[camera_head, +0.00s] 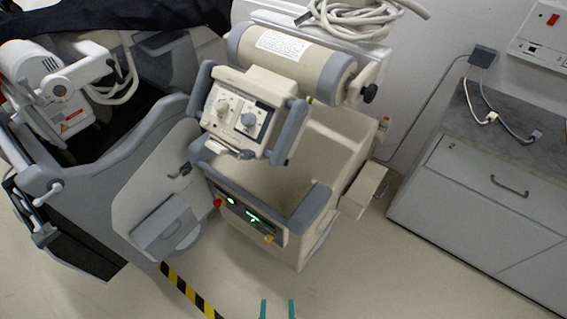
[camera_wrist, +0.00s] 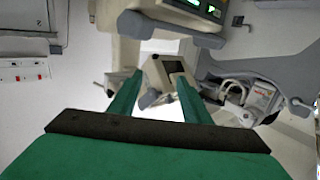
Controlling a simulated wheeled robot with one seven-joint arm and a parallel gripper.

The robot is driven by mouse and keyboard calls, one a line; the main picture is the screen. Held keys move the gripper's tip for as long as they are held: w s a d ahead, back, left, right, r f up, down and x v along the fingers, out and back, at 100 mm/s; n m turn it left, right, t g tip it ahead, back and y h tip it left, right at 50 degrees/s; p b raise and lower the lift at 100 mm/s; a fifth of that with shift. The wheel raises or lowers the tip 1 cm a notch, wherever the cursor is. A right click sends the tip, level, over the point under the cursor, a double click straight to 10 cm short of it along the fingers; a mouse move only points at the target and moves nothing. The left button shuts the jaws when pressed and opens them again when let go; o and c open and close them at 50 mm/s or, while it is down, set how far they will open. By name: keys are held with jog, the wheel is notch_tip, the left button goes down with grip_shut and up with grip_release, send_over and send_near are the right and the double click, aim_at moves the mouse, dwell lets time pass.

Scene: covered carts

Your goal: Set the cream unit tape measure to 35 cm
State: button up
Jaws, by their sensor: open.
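The cream unit (camera_head: 300,160) stands in the middle of the head view, with a boxy control head (camera_head: 240,112) carrying two knobs under a cream cylinder (camera_head: 290,65). A small dark-and-light part (camera_head: 240,153) sits at the control head's lower edge. I cannot tell whether it is the tape measure, and no tape scale is readable. My gripper (camera_head: 278,308) shows only as two teal fingertips at the bottom edge, apart from the unit in the picture. In the wrist view my gripper (camera_wrist: 158,74) is open, with nothing seen held. A cream boxy part (camera_wrist: 160,72) shows beyond the fingers.
A grey unit (camera_head: 160,150) with a white head (camera_head: 45,85) and black cover stands at left. A grey cabinet (camera_head: 490,190) stands at right by the wall. Coiled white cable (camera_head: 350,18) lies on top behind. Striped floor tape (camera_head: 185,290) and open floor show in front.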

jog(key=w+a+f+m+h, duration=0.1)
jog(key=w+h, duration=0.3)
jog(key=w, duration=0.7)
jog(key=w+a+f+m+h, duration=0.1)
jog(key=w+a+m+h, duration=0.2)
jog(key=w, duration=0.9)
jog(key=w+a+f+m+t+h, duration=0.1)
jog(key=w+a+m+h, duration=0.1)
jog(key=w+h, duration=0.4)
jog(key=shift+w+f+m, duration=0.1)
jog(key=shift+w+m, duration=0.2)
jog(key=shift+w, duration=1.15)
jog(key=shift+w+f+m, duration=0.1)
jog(key=shift+w+m, duration=0.2)
jog(key=shift+w, duration=1.1)
jog(key=x, duration=1.1)
jog(key=shift+a, duration=0.15)
jog(key=shift+r, duration=0.15)
grip_shut()
